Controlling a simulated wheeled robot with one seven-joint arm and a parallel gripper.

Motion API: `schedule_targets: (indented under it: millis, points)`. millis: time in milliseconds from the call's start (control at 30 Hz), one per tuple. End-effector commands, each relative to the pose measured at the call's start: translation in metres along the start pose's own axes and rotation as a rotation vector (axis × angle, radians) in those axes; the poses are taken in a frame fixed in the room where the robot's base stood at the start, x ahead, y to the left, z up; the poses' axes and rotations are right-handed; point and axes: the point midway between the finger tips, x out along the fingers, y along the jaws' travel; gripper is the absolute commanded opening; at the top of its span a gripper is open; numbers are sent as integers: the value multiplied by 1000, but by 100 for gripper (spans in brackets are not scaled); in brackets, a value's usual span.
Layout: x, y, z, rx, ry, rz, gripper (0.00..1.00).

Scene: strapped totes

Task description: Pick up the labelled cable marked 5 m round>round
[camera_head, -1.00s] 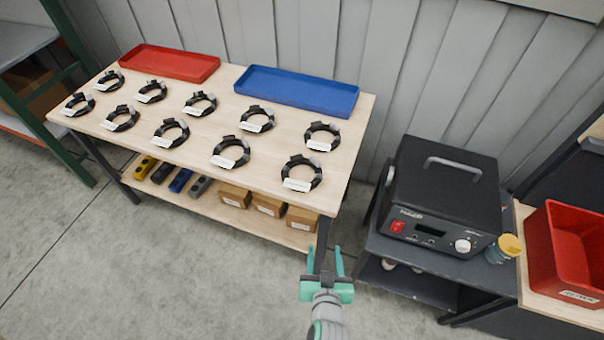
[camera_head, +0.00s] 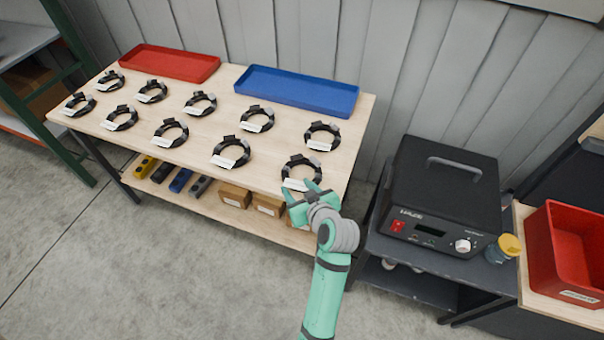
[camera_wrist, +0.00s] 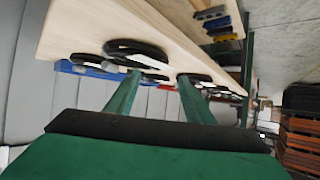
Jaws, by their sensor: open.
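Several coiled black cables with white labels lie in two rows on the wooden table (camera_head: 262,172). The label print is too small to read, so I cannot tell which cable is marked 5 m round>round. My gripper (camera_head: 303,190) is open and empty at the table's front right edge, just in front of the nearest right cable (camera_head: 300,170). In the wrist view my two green fingers (camera_wrist: 155,90) stand apart, with a black coil (camera_wrist: 137,50) beyond them. Other cables in the head view are the front middle one (camera_head: 231,152) and the back right one (camera_head: 322,137).
A red tray (camera_head: 170,63) and a blue tray (camera_head: 297,91) stand at the table's back. Cardboard boxes (camera_head: 235,196) sit on the lower shelf. A black device (camera_head: 440,195) stands on a dark cart at right, with a red bin (camera_head: 570,250) beside it.

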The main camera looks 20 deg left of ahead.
Motion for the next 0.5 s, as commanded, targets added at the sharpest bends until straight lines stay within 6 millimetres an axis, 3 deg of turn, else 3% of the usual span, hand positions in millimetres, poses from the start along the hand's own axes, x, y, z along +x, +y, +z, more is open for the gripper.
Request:
schedule_targets:
  millis: [333,500]
  points:
    - [29,-1,0,0,0,0,48]
    - [53,-1,-2,0,0,0,48]
